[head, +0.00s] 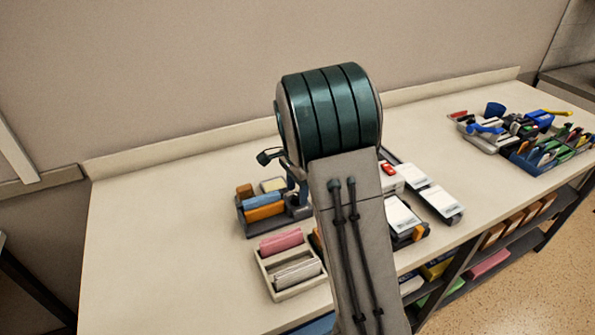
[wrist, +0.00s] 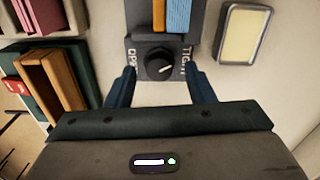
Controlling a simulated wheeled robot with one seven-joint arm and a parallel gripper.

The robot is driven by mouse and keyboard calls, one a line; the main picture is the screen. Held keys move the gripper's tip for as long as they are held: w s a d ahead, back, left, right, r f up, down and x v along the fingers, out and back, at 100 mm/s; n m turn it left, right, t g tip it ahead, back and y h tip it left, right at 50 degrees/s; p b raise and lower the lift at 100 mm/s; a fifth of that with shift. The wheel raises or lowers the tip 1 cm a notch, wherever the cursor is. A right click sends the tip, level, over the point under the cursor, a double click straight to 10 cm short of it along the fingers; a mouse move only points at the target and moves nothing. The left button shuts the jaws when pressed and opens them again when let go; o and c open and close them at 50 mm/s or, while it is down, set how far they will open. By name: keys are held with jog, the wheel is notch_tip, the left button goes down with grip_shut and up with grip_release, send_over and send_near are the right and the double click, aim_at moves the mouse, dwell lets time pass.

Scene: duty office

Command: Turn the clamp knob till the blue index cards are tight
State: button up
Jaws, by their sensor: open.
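The clamp knob (wrist: 158,64) is a round black dial with a white mark on its right side. It sits on a dark grey clamp base (wrist: 198,28) lettered OPEN at left and TIGHT at right. The blue index cards (wrist: 178,14) stand just beyond the knob, beside an orange block. The cards also show in the head view (head: 262,200), where my arm hides the knob. My gripper (wrist: 160,82) is open, its two fingers apart on either side of the knob's near edge.
A yellow-topped tray (wrist: 243,34) lies right of the clamp. The bench's left part (head: 160,220) is clear.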

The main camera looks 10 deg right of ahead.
notch_tip(320, 180, up, 13)
jog(key=shift+b, duration=0.35)
jog(key=s+f+n+t, duration=0.3)
jog(key=s+n, duration=1.1)
jog(key=s, duration=1.3)
jog(key=shift+s+a+f+n, duration=0.15)
jog(key=shift+n, duration=0.25)
